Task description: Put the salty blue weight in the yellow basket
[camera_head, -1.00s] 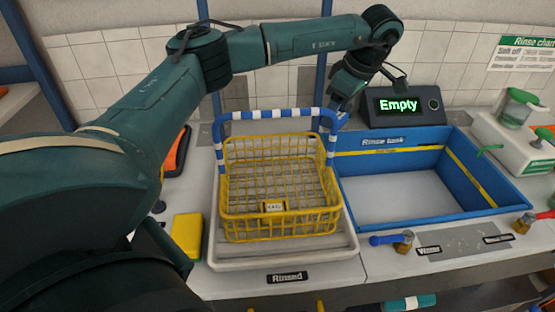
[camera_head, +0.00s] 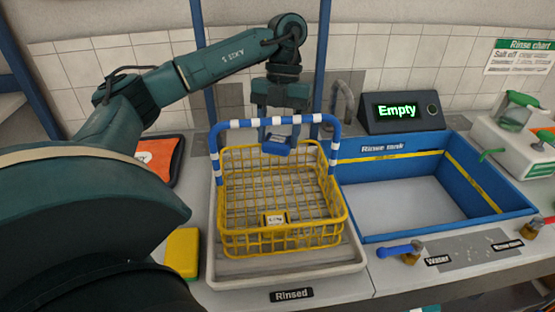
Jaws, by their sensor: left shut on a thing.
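The yellow wire basket (camera_head: 232,238) stands on a pale tray on the counter, with its blue-and-white striped handle (camera_head: 238,124) upright. My left gripper (camera_head: 279,137) points down at the back part of the basket, near the handle bar. It is shut on the blue weight (camera_head: 277,148), which shows just below the bar, against the back of the basket. I cannot tell whether the weight touches the basket. Salt on the weight cannot be made out at this size. My right gripper is out of view.
The blue rinse tank (camera_head: 400,236) right of the basket looks empty, and the display (camera_head: 398,111) behind it reads "Empty". A yellow block (camera_head: 182,252) lies left of the tray (camera_head: 290,274). A tap pipe (camera_head: 343,98) stands behind. A spray bottle (camera_head: 516,112) is at far right.

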